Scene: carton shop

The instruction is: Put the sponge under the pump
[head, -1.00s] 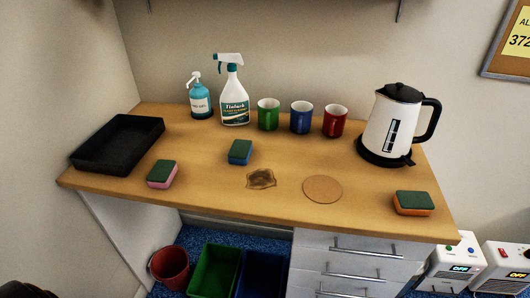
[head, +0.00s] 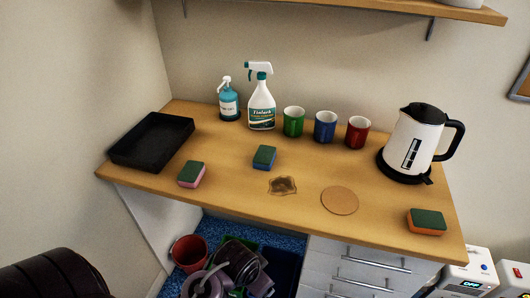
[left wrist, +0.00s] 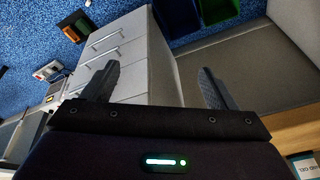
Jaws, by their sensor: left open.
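A teal pump bottle (head: 229,102) with a white label stands at the back left of the desk in the head view. Part of its label (left wrist: 304,167) shows at the lower right of the left wrist view. Three sponges lie on the desk, each with a green top: one pink below (head: 191,174), one blue below (head: 264,158), one orange below (head: 426,222). No sponge is beneath the pump's spout. My left gripper (left wrist: 157,72) is open and empty in the left wrist view, with drawers beyond its fingers. My right gripper is not seen.
A spray bottle (head: 262,103) stands right beside the pump bottle. A black tray (head: 150,141) lies to its left. Green (head: 293,122), blue (head: 325,127) and red (head: 357,132) mugs and a kettle (head: 411,146) stand to the right. A brown stain (head: 283,185) and cork mat (head: 340,200) lie in front.

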